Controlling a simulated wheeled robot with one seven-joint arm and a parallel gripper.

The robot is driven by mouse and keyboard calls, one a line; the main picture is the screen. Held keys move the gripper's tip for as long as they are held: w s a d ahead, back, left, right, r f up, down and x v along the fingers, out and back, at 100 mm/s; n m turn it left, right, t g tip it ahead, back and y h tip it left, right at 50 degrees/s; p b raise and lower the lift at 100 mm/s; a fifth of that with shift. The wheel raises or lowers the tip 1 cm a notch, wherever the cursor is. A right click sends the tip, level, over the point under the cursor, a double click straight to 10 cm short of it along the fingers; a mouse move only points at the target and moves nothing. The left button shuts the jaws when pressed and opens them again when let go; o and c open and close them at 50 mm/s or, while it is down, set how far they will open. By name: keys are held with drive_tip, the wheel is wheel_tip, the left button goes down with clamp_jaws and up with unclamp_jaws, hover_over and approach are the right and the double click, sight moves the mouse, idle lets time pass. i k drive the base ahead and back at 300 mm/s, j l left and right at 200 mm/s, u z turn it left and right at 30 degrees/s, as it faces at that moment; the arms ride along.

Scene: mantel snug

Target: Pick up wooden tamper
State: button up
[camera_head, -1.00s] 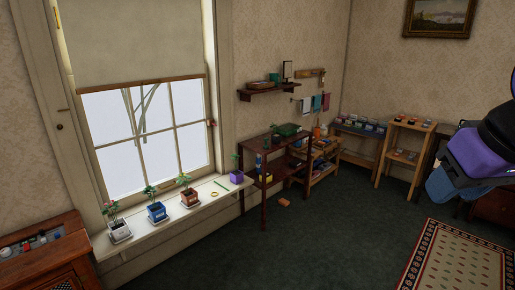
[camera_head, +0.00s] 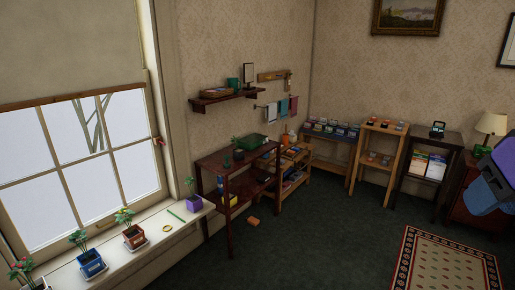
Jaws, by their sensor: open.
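I cannot pick out a wooden tamper in this view; the small items on the shelves and stands are too small to tell apart. A part of my arm, purple and blue, shows at the right edge. My gripper's fingers are not in view. The white windowsill (camera_head: 118,249) holds several potted plants, a thin green stick (camera_head: 176,215) and a yellow ring (camera_head: 167,228).
A dark wooden shelf unit (camera_head: 231,215) stands past the windowsill, with an orange block (camera_head: 253,221) on the floor beside it. Stands with small goods and a dark side table (camera_head: 447,143) line the far wall.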

sight(226, 165)
drive_tip(key=i+l+u, duration=0.4)
drive_tip(key=i, duration=0.2)
drive_tip(key=i+l+u, duration=0.45)
drive_tip(key=i, duration=0.15)
